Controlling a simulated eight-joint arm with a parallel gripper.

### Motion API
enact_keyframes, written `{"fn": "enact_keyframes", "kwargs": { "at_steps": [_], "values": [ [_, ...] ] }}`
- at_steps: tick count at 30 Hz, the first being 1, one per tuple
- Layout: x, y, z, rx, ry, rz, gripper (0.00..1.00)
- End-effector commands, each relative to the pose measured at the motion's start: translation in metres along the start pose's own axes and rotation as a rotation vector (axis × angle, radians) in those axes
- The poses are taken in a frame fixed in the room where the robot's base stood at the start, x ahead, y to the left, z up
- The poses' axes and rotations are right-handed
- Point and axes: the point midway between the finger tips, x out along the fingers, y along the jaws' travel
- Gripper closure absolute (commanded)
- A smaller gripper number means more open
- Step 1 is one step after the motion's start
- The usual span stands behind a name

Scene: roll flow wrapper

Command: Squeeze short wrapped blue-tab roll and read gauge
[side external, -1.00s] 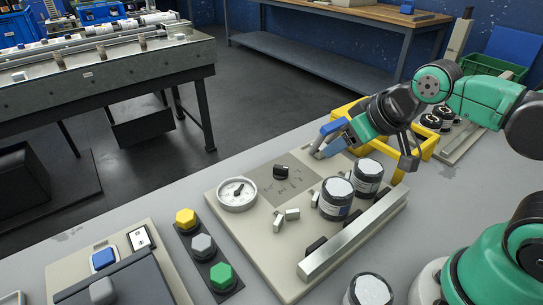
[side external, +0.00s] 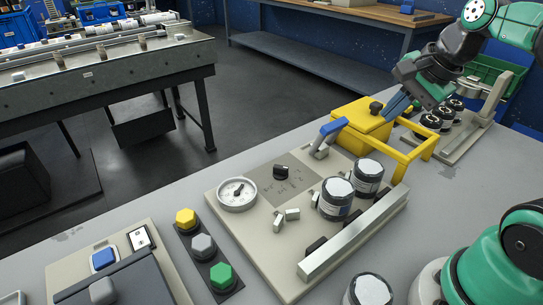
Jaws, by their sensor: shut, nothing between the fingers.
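A round white dial gauge (side external: 237,194) with a dark needle sits on the beige fixture plate (side external: 228,218). No blue tab can be made out on either. A blue-handled lever (side external: 333,128) rises at the plate's back edge. My gripper (side external: 390,115) is shut and empty, pointing down beside the black knob of the yellow box, apart from the lever and both rolls. I cannot tell whether it touches the box.
The yellow box (side external: 362,116) and yellow frame (side external: 412,158) stand behind the plate. Several rolls sit on a rack (side external: 465,140) at back right. A metal bar (side external: 352,235) edges the plate. Another roll (side external: 370,290) stands in front. Coloured buttons (side external: 202,247) are at left.

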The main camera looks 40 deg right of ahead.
Motion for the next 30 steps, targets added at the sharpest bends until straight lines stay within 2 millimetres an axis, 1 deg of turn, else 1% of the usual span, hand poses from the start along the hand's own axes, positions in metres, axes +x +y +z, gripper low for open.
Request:
{"fn": "enact_keyframes", "kwargs": {
  "at_steps": [3, 11, 14, 17, 30],
  "values": [
    [-0.002, 0.0, -0.001, 0.036, -0.002, 0.003, 1.0],
    [-0.001, 0.0, -0.001, 0.032, -0.002, 0.002, 1.0],
    [0.003, 0.0, -0.001, 0.031, -0.002, 0.002, 1.0],
    [0.011, 0.0, -0.001, 0.03, -0.002, 0.002, 1.0],
    [0.07, 0.0, -0.001, 0.028, -0.002, 0.002, 1.0]
  ]
}}
